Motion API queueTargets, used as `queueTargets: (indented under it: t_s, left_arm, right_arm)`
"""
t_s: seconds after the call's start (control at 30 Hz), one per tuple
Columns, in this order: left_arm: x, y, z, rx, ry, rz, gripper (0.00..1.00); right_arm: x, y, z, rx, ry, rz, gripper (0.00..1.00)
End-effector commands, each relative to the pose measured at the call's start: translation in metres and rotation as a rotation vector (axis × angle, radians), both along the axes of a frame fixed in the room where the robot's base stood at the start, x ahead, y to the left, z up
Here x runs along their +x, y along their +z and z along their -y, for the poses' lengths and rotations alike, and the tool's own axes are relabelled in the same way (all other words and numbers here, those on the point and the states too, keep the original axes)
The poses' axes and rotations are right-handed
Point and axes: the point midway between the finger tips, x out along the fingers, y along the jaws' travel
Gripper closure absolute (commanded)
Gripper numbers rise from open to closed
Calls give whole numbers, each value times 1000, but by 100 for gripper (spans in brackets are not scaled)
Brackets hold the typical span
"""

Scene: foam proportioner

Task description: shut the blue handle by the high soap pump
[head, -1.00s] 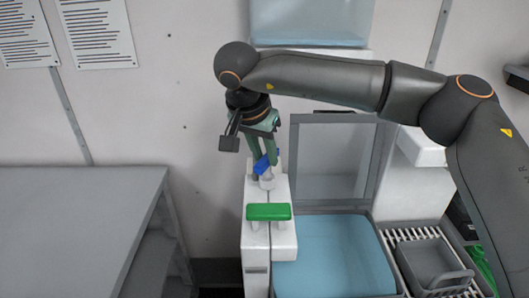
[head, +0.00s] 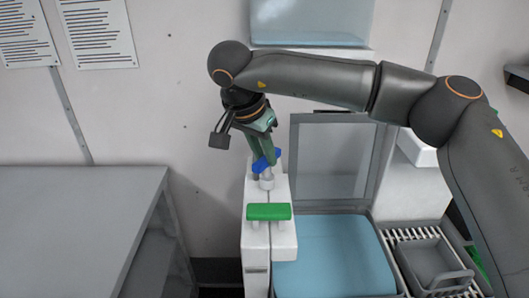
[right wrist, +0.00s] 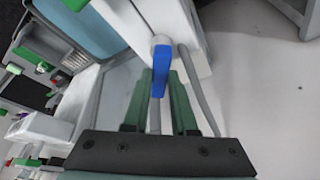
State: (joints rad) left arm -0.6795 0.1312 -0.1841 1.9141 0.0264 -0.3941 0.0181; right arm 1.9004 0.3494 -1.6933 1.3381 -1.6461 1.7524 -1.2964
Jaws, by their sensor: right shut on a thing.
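The blue handle (head: 261,165) sits on a light grey round stem at the back of a narrow white unit (head: 256,236). My right gripper (head: 266,155) comes down on it from above, its green fingers partly covering it. In the right wrist view the blue handle (right wrist: 161,65) reaches between the two green fingers (right wrist: 159,92), which are shut on it. I cannot make out which part is the high soap pump. My left gripper is not in view.
A green handle (head: 268,211) stands on the same unit, in front of the blue one. A blue-filled tank (head: 334,262) with a raised clear lid is to the right. A grey basket (head: 437,266) sits on a slatted rack. A grey table (head: 75,225) is at left.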

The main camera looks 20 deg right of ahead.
Motion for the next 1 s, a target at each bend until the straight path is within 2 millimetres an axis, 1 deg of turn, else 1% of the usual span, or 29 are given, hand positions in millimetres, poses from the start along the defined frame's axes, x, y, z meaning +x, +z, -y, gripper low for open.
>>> queueTargets:
  t_s: [0.7,1.0]
  left_arm:
    - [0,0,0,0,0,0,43]
    - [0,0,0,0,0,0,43]
  right_arm:
    - [7,1,-3,1,-647,1,100]
    - [9,1,-2,0,-847,2,100]
